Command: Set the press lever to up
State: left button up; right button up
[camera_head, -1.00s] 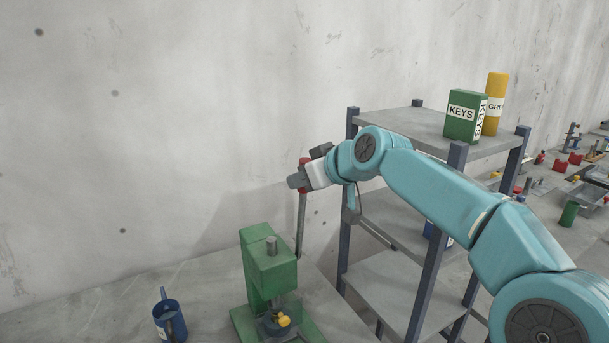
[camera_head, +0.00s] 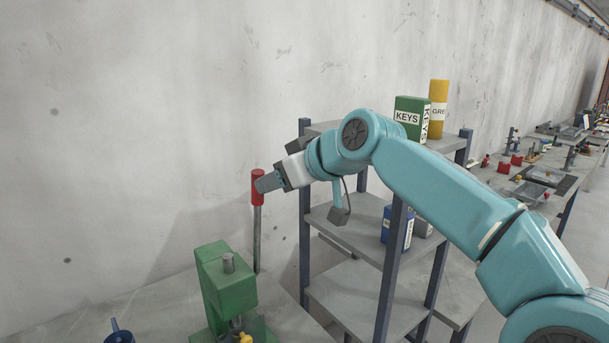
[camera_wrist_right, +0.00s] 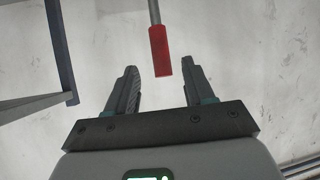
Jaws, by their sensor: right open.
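The green press (camera_head: 222,288) stands on the bench at the lower left of the head view. Its lever (camera_head: 257,238) is a grey rod pointing upright, with a red grip (camera_head: 257,187) at the top. The red grip also shows in the right wrist view (camera_wrist_right: 160,50), hanging down from the top edge of the picture. My right gripper (camera_head: 266,184) is beside the red grip, overlapping its right edge in the head view. My left gripper is not in view.
A shelf rack (camera_head: 304,215) stands right of the press, holding a green KEYS box (camera_head: 408,116) and a yellow cylinder (camera_head: 438,105). The concrete wall (camera_head: 120,130) rises behind the press.

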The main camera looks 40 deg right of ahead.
jog(key=v, duration=0.8)
jog(key=shift+s+r+b, duration=0.2)
jog(key=shift+b, duration=0.2)
jog(key=shift+w, duration=0.1)
jog(key=shift+d, duration=0.1)
